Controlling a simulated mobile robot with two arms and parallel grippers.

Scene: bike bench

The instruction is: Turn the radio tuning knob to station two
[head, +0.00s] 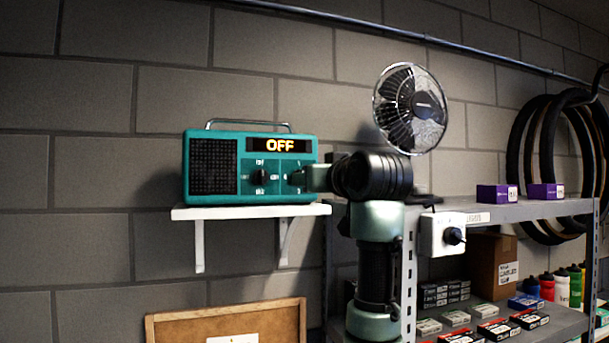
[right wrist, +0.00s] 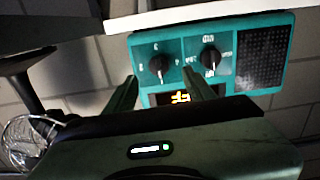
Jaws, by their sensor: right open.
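A teal radio (head: 225,145) stands on a white wall shelf, and its display (head: 279,145) reads OFF. One black knob (head: 261,177) with lettering around it sits in the middle of the front. The right wrist view shows the radio upside down. There a knob with numbers around it (right wrist: 160,66) lies between the open fingers of my right gripper (right wrist: 161,85), apart from both as far as I can see. The lettered knob (right wrist: 210,58) is beside one finger. My left gripper is not in view.
The white shelf (head: 250,212) is just under the radio. A desk fan (head: 410,108) stands behind my right arm. A grey rack (head: 500,212) at the right holds purple boxes (head: 545,191) and a fan control box (head: 441,235). Wall left of the radio is clear.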

